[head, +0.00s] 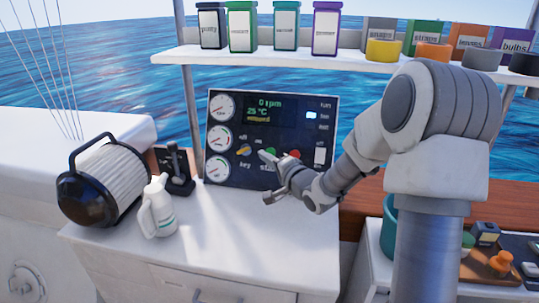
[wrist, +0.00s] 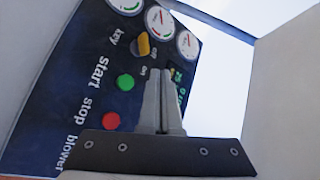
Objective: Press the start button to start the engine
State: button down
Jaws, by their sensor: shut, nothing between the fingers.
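The dark control panel (head: 225,176) stands upright at the back of the white counter. Its screen (head: 270,113) reads 0 rpm, 25 °C and what looks like "stopped". In the wrist view, the green start button (wrist: 125,82) sits between the yellow key switch (wrist: 142,44) and the red stop button (wrist: 111,119). The red button also shows in the head view (head: 295,154). My gripper (head: 264,154) is in front of the panel's lower middle, near the start button. Its fingers (wrist: 161,72) are shut and empty, beside the green button in the wrist view. I cannot tell whether they touch the panel.
A black throttle lever (head: 177,165), a white jug (head: 156,212) and a ribbed lantern-like canister (head: 105,180) stand left of the panel. A shelf (head: 300,58) with jars and tubs runs above. A tray of small items (head: 490,265) lies at right. The counter's front is clear.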

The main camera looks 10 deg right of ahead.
aim_at(268, 151)
jog(key=shift+w+f, duration=0.1)
jog(key=w+d+f+b, duration=0.1)
jog(key=w+d+f, duration=0.2)
jog(key=w, duration=0.4)
jog(key=shift+f, duration=0.3)
jog(key=shift+w, duration=0.15)
dwell(1.9)
jog(key=shift+w+d+f, duration=0.15)
jog(key=shift+w, duration=0.15)
jog(key=shift+w+d+f, duration=0.3)
jog(key=shift+w, duration=0.35)
dwell(1.0)
dwell(0.3)
jog(key=shift+s+a+r+p, duration=0.15)
jog(key=shift+s+a+r, duration=0.1)
jog(key=shift+s, duration=0.25)
jog(key=shift+s+a+r+p, duration=0.15)
jog(key=shift+s+r, duration=0.05)
jog(key=shift+s, duration=0.3)
